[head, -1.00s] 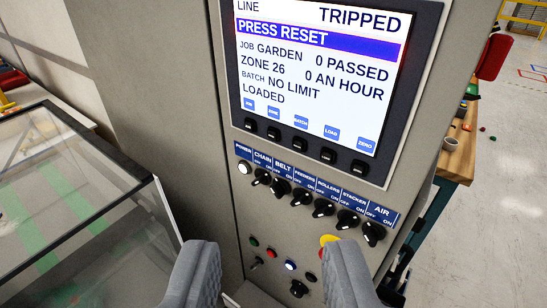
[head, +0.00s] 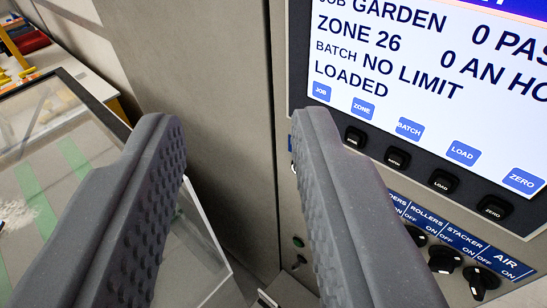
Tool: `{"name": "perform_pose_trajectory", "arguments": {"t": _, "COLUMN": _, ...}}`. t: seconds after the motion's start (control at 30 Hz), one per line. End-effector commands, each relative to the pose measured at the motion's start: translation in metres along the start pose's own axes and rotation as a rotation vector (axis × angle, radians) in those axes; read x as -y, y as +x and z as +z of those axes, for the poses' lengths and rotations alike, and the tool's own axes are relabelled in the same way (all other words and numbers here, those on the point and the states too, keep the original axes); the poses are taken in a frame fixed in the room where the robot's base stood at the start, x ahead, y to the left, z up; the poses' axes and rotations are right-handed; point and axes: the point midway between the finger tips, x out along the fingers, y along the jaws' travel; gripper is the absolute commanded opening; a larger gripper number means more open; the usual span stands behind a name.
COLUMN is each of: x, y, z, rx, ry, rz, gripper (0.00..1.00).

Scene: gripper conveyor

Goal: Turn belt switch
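My gripper (head: 235,125) is open and empty, its two grey ridged fingers wide apart in front of the control cabinet. The belt switch is hidden behind the right finger, together with its label and the left part of the switch row. From that row I see the black rotary knobs under ROLLERS (head: 415,236), STACKER (head: 444,259) and AIR (head: 480,281) at the lower right. The blue label strip (head: 458,238) runs above them. I cannot tell whether a finger touches the panel.
The screen (head: 420,85) fills the upper right, with black buttons (head: 398,158) below it. It reads GARDEN, ZONE 26, NO LIMIT, LOADED. A glass-topped enclosure (head: 60,140) stands at the left. Bare cabinet wall (head: 215,60) lies between.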

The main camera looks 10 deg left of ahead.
Motion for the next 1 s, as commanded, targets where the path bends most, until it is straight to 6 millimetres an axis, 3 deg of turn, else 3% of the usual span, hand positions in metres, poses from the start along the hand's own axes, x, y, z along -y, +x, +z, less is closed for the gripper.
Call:
{"name": "perform_pose_trajectory", "arguments": {"t": 0.03, "x": 0.014, "y": 0.026, "z": 0.004, "rx": -0.002, "ry": 0.012, "rz": -0.020, "gripper": 0.32}}
{"name": "perform_pose_trajectory", "arguments": {"t": 0.2, "x": 0.039, "y": 0.096, "z": 0.039, "rx": -0.045, "ry": 0.038, "rz": 0.012, "gripper": 0.32}}
{"name": "perform_pose_trajectory", "arguments": {"t": 0.3, "x": 0.043, "y": 0.125, "z": 0.070, "rx": -0.050, "ry": 0.029, "rz": 0.084, "gripper": 0.32}}
{"name": "perform_pose_trajectory", "arguments": {"t": 0.43, "x": 0.040, "y": 0.148, "z": 0.121, "rx": -0.030, "ry": -0.028, "rz": 0.221, "gripper": 0.32}}
{"name": "perform_pose_trajectory", "arguments": {"t": 0.57, "x": 0.027, "y": 0.150, "z": 0.174, "rx": 0.008, "ry": -0.147, "rz": 0.392, "gripper": 0.32}}
{"name": "perform_pose_trajectory", "arguments": {"t": 0.63, "x": 0.018, "y": 0.141, "z": 0.203, "rx": 0.041, "ry": -0.237, "rz": 0.485, "gripper": 0.32}}
{"name": "perform_pose_trajectory", "arguments": {"t": 0.73, "x": 0.004, "y": 0.123, "z": 0.230, "rx": 0.076, "ry": -0.375, "rz": 0.606, "gripper": 0.32}}
{"name": "perform_pose_trajectory", "arguments": {"t": 0.9, "x": -0.012, "y": 0.092, "z": 0.255, "rx": 0.119, "ry": -0.570, "rz": 0.749, "gripper": 0.32}}
{"name": "perform_pose_trajectory", "arguments": {"t": 1.0, "x": -0.016, "y": 0.081, "z": 0.259, "rx": 0.128, "ry": -0.632, "rz": 0.792, "gripper": 0.32}}
